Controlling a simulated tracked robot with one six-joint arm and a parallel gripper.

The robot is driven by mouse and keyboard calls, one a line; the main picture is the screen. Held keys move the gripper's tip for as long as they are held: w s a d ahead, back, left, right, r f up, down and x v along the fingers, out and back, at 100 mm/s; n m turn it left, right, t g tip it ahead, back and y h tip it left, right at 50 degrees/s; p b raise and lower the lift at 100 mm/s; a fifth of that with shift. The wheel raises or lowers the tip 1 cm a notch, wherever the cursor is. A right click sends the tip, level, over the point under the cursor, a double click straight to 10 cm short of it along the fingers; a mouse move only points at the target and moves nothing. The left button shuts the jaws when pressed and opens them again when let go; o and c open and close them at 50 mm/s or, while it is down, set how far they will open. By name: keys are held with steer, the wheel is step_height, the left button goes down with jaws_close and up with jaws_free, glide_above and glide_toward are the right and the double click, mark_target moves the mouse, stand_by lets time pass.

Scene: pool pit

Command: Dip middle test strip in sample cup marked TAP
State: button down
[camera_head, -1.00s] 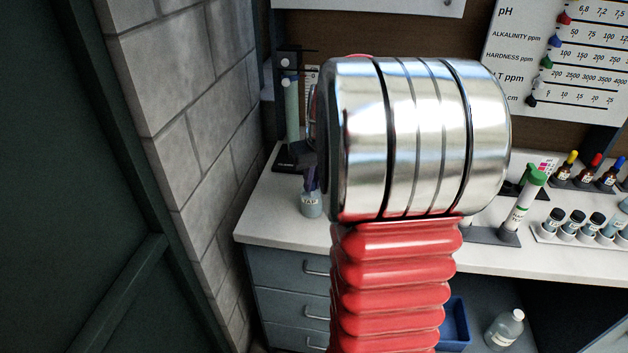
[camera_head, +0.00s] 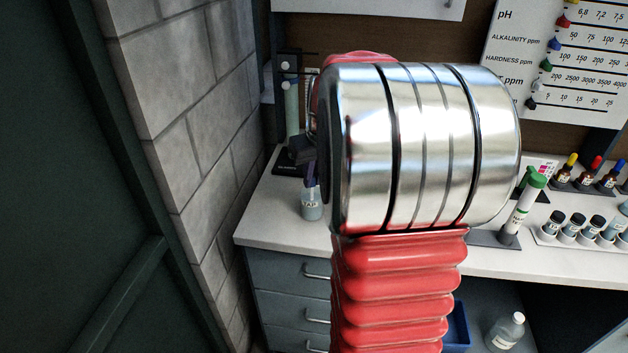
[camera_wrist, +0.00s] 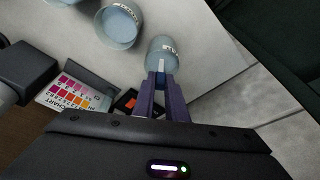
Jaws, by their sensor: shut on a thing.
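The sample cup marked TAP (camera_head: 311,207) stands upright on the white counter near its left end. My gripper (camera_head: 310,184) points down at the cup's mouth, and its purple fingers also show in the wrist view (camera_wrist: 161,78). They are shut on a thin strip (camera_wrist: 161,68) with a blue part between the tips. In the wrist view the strip lies over or inside the mouth of a labelled cup (camera_wrist: 162,47). I cannot tell how deep it reaches. My arm hides the counter's middle in the head view, and I see no other strips clearly.
Another cup (camera_wrist: 118,25) stands close beside in the wrist view. A colour chart card (camera_wrist: 72,95) lies nearby. A grey brick wall (camera_head: 190,130) is close on the left. A green-capped tube (camera_head: 523,208) and several small bottles stand at the right.

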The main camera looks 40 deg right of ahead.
steer(key=shift+r, duration=4)
